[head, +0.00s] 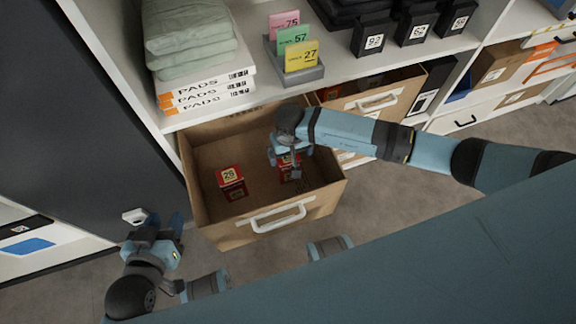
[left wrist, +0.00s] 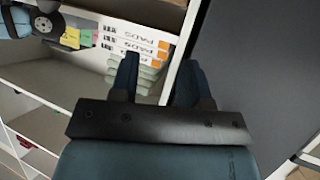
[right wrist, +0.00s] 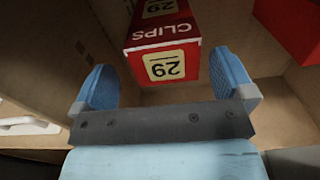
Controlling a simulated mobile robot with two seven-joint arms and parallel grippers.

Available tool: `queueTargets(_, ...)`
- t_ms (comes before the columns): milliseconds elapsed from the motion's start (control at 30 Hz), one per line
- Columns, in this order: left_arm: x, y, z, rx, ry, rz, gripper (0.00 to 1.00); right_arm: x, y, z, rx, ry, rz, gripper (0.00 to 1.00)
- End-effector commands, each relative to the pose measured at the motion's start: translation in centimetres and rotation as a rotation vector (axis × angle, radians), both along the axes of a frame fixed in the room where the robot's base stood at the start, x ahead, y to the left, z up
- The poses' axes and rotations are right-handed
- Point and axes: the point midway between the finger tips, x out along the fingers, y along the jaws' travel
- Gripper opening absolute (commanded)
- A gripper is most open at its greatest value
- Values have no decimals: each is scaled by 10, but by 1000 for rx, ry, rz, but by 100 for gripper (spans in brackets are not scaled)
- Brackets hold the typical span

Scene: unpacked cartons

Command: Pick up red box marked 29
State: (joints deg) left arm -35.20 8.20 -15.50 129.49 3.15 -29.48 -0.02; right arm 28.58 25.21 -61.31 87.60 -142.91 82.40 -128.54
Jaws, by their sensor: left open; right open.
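The red box marked 29 (right wrist: 165,60) has a white and red CLIPS label in the right wrist view. In the head view this red box (head: 289,172) is partly hidden under the gripper, in the right part of an open cardboard drawer (head: 234,229). My right gripper is open, reaching down into the drawer. My left gripper (head: 157,224) is open and empty, outside the drawer at its left.
Another red box (head: 230,177) with a yellow number label sits in the drawer's left part. A white shelf (head: 215,115) overhangs the drawer's back, bearing PADS boxes (head: 208,92) and number cards (head: 293,45). A second carton drawer (head: 375,97) stands to the right.

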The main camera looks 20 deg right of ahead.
Motion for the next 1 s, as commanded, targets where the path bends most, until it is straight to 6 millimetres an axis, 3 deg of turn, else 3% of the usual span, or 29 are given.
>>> queueTargets(33,0,0,-4,-3,-2,-1,43,-1,3,-12,2,6,-2,100)
queueTargets(200,5,-7,6,-37,-55,-4,43,2,6,-35,1,4,-2,100)
queueTargets(400,13,-12,25,-57,-112,-14,43,2,5,-42,0,2,-1,100)
queueTargets(533,13,-12,26,-53,-114,-20,43,2,5,-42,0,2,-1,100)
queueTargets(800,10,-10,19,-45,-98,-20,43,2,5,-42,0,2,-1,42)
queueTargets(1000,10,-9,18,-47,-95,-14,43,2,5,-41,1,1,-1,42)
